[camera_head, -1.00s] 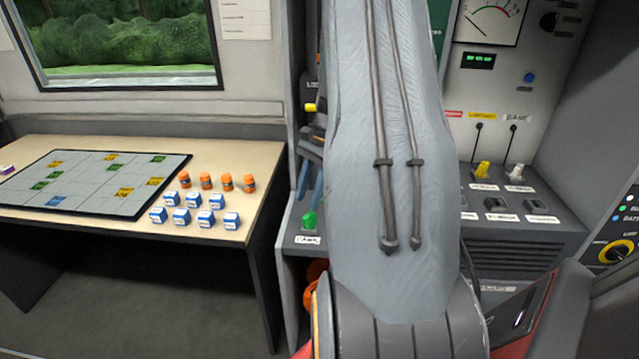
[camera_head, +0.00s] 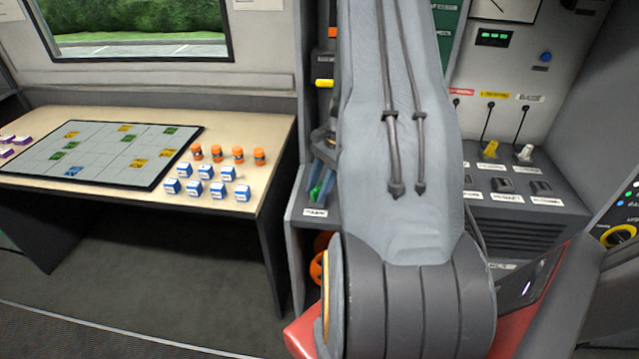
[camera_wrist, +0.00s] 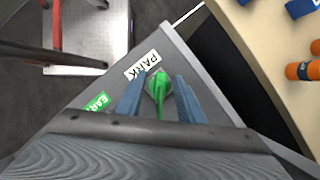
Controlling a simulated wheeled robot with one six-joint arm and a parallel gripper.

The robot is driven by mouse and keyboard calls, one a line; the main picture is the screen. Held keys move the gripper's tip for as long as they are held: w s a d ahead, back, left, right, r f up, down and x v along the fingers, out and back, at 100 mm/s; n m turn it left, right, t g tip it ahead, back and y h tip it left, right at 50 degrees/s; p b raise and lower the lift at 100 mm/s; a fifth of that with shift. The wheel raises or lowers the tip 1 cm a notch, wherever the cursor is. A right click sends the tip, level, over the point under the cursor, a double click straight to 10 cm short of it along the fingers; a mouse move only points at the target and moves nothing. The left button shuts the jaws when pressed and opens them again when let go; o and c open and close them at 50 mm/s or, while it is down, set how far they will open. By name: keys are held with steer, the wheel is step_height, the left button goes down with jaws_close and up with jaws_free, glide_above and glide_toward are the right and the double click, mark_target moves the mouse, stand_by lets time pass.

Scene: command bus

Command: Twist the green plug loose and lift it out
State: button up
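The green plug (camera_wrist: 160,84) sits in a grey socket on the panel's corner, beside a white PARK label (camera_wrist: 143,65). In the head view the plug (camera_head: 315,193) is a small green patch, partly covered by my fingers. My gripper (camera_wrist: 159,78) is open, with one blue finger on each side of the plug. Narrow gaps seem to show between the fingers and the plug; I cannot tell whether either touches it. A green tail on the plug runs back toward my palm. My arm hides much of the panel in the head view.
A yellow plug (camera_head: 490,149) and a white plug (camera_head: 525,152) stand on the right panel. A green label (camera_wrist: 97,102) lies near PARK.

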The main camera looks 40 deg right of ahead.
jaws_close()
steer(key=n+g, duration=0.1)
steer(key=n, duration=0.3)
steer(key=shift+g, duration=0.4)
steer(key=shift+n, duration=0.4)
steer(key=n+g, duration=0.1)
steer(key=n, duration=0.2)
steer(key=shift+s+r+h, duration=0.15)
steer(key=shift+h, duration=0.25)
steer(key=shift+n, duration=0.4)
